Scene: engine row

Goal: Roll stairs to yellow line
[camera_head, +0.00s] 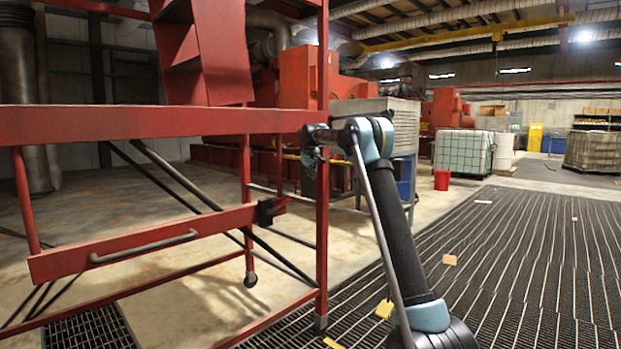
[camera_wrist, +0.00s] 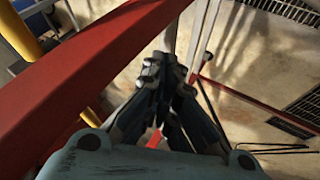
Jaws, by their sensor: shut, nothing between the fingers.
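The red rolling stairs (camera_head: 150,121) fill the left of the head view, with steps at the top, a grey handle bar (camera_head: 145,246) on a lower beam and a caster (camera_head: 250,279) near the floor. My gripper (camera_head: 313,155) is at the right end of the stairs' upper beam, close to a red upright. In the wrist view my gripper (camera_wrist: 167,68) is shut with nothing in it, beside the red beam (camera_wrist: 95,70). I cannot tell whether it touches the frame. No yellow line on the floor can be made out.
Dark floor grating (camera_head: 530,250) with several small yellowish pieces (camera_head: 384,309) spreads to the right and is mostly free. Concrete floor lies under the stairs.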

